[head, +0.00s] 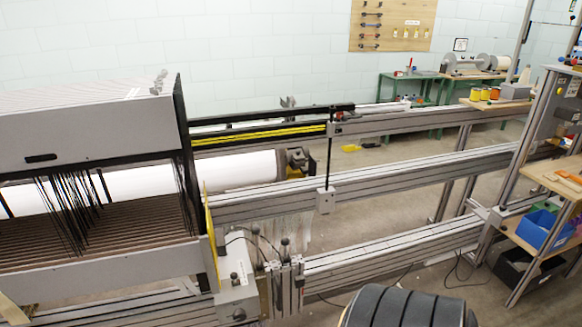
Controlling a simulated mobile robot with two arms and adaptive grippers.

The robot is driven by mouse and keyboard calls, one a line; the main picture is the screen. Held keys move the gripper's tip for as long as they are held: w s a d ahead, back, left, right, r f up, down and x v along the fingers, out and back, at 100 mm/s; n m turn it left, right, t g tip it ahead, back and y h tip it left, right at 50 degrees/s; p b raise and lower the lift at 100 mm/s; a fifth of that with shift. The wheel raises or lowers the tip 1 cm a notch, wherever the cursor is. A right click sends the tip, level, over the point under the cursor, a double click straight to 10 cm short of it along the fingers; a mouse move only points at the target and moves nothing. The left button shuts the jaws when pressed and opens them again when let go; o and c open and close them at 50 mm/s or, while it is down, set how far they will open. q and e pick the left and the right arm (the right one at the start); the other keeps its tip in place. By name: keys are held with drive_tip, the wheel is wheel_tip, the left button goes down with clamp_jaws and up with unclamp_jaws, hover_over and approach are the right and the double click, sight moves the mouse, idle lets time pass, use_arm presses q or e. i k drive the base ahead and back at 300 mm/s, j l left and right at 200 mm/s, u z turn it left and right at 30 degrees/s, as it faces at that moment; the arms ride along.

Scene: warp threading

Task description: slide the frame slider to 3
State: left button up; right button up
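I cannot tell for sure which part is the frame slider, and no number 3 is readable. A thin black upright post (330,150) with a silver block (326,201) at its foot sits on the middle aluminium rail (420,170). A metal bracket with dark knobs (284,266) stands at the left end of the lower front rail (395,247). The heddle frames (75,210) stand in the big grey loom housing (90,125) at left. Neither of my grippers shows in the head view.
A white roll (235,170) lies behind the heddle frames. A dark ribbed rounded shape (410,308) cuts into the bottom edge. At right are an upright frame (540,130), a wooden shelf (555,178) and a blue bin (543,230). Bare floor shows between the rails.

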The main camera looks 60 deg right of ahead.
sight(234, 275)
drive_tip(key=z, duration=1.45)
drive_tip(key=u, duration=2.25)
drive_tip(key=z, duration=2.25)
